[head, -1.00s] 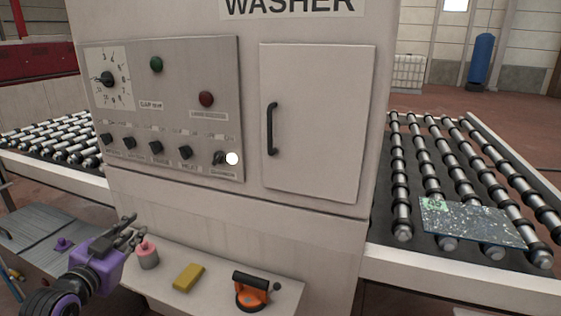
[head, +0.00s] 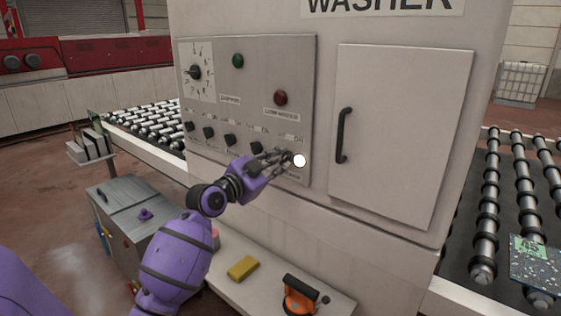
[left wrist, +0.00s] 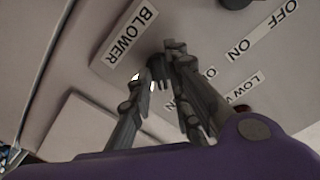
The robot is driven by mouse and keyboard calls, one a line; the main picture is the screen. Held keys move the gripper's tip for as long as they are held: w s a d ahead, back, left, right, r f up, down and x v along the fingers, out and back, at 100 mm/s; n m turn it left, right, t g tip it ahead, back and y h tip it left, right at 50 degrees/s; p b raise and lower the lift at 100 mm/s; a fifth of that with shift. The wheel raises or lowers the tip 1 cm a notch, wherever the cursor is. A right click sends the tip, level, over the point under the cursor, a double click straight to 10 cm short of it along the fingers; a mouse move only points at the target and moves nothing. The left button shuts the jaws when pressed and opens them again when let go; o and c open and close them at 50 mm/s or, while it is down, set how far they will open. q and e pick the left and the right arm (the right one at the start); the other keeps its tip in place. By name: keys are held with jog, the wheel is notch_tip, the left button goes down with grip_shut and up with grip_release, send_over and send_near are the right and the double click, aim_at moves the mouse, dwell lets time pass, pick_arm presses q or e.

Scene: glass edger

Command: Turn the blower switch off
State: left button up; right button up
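The grey washer control panel (head: 262,72) carries a row of black knobs. The blower switch is the rightmost one, beside a white round spot (head: 300,160); my gripper largely covers it in the head view. In the left wrist view the dark blower switch (left wrist: 158,68) shows beside the BLOWER label (left wrist: 131,34), with ON and OFF labels to the right. My left gripper (head: 284,157) is at the switch, its fingers (left wrist: 160,80) apart on either side of it. I cannot tell whether they touch it. My right gripper is not in view.
A cabinet door with a black handle (head: 343,135) is right of the panel. Below, a ledge holds a yellow sponge (head: 243,268) and an orange suction cup (head: 300,295). Roller conveyors (head: 487,205) flank the washer. A glass sheet (head: 535,265) lies on the right one.

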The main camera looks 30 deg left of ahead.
pick_arm(q)
jog(key=shift+w, duration=0.35)
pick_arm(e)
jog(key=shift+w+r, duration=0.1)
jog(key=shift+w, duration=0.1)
pick_arm(q)
grip_shut()
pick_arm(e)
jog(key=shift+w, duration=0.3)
